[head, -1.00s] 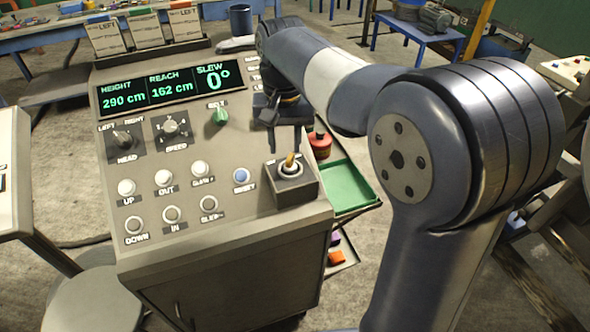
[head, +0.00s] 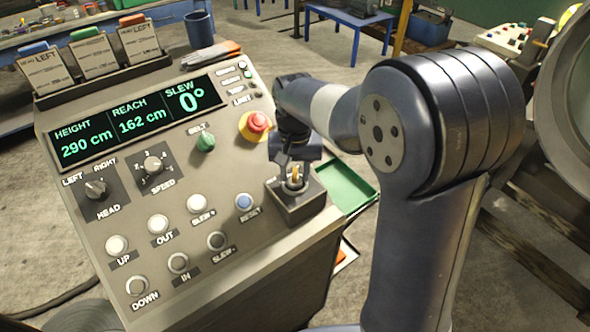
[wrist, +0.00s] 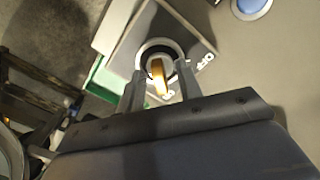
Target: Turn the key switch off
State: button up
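The key switch is a small grey box (head: 307,207) at the lower right corner of the control panel. A brass key (head: 295,174) stands in its round collar. The wrist view shows the same key (wrist: 157,77) in a light ring (wrist: 147,47) on the box top. My gripper (wrist: 160,70) has its fingers on either side of the key, with gaps visible on both sides. It is open and holds nothing. In the head view my gripper (head: 294,171) is right at the key from above.
A red emergency button (head: 257,122) with a yellow ring sits close behind my gripper. A green tray (head: 346,187) juts out at the panel's right. The display (head: 135,120) reads 290 cm, 162 cm, 0°.

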grip_shut()
dwell(0.4)
jog(key=shift+n, duration=0.3)
jog(key=n, duration=0.3)
jog(key=shift+p, duration=0.4)
jog(key=n, duration=0.4)
jog(key=shift+p, duration=0.3)
jog(key=n, duration=0.4)
jog(key=shift+n, duration=0.4)
jog(key=shift+n+p, duration=0.35)
jog(key=shift+n, duration=1.45)
